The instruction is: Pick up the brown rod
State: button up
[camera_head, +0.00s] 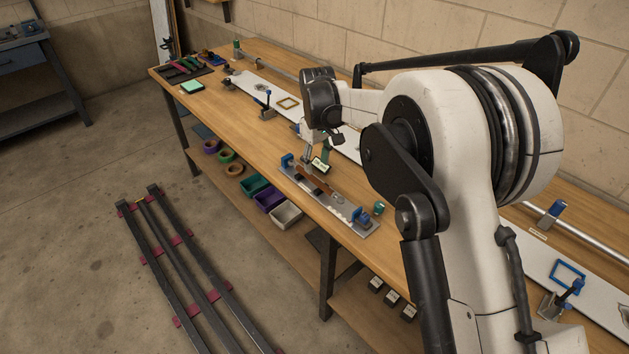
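A short brown piece (316,184), likely the brown rod, lies lengthwise on a grey metal fixture plate (340,218) on the workbench. The plate has blue clamps at both ends. My gripper (308,165) points down over the far left part of the plate, close to the left end of the brown piece. At this size I cannot tell whether the fingers touch the piece or how far apart they are.
The wooden workbench (222,105) runs along the block wall. A green-and-black device (321,164) stands just right of my gripper. A green cylinder (378,208) stands by the plate's right end. Coloured bins (270,199) sit on the shelf below.

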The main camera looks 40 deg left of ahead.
aim_at(314, 178)
jog(key=shift+s+a+f, duration=0.1)
jog(key=shift+s+f, duration=0.1)
jog(key=shift+f, duration=1.15)
jog(key=shift+s+a+f, duration=0.1)
jog(key=shift+s+f, duration=0.05)
jog(key=shift+f, duration=1.2)
grip_shut()
